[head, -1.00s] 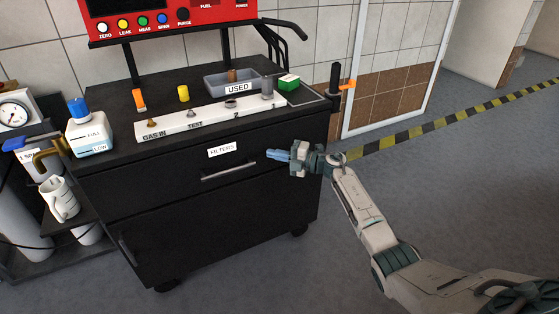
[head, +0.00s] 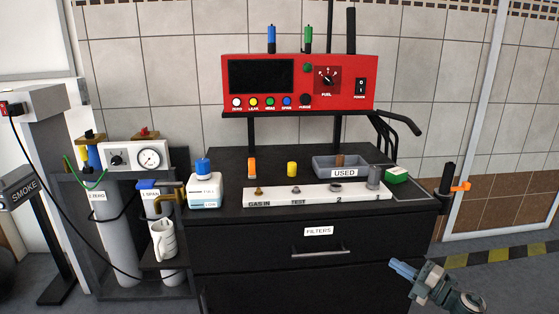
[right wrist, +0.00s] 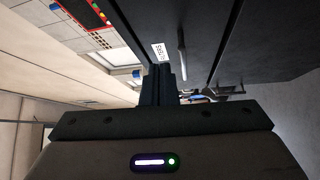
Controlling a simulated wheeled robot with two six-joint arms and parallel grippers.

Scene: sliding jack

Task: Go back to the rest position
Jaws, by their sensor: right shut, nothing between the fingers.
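My right gripper (head: 404,269) shows at the lower right of the head view, in front of the black cabinet (head: 230,258) and to the right of the FILTERS drawer handle (head: 320,253). Its blue fingers are shut with nothing between them. In the right wrist view its dark fingers (right wrist: 161,85) are together in the middle, and the drawer's FILTERS label (right wrist: 158,52) and handle (right wrist: 182,52) show beyond them, turned sideways. The drawer is closed. My left gripper is in neither view.
A red analyzer (head: 300,82) is above. Gas cylinders (head: 113,250) stand at the left. Floor is open at the lower right.

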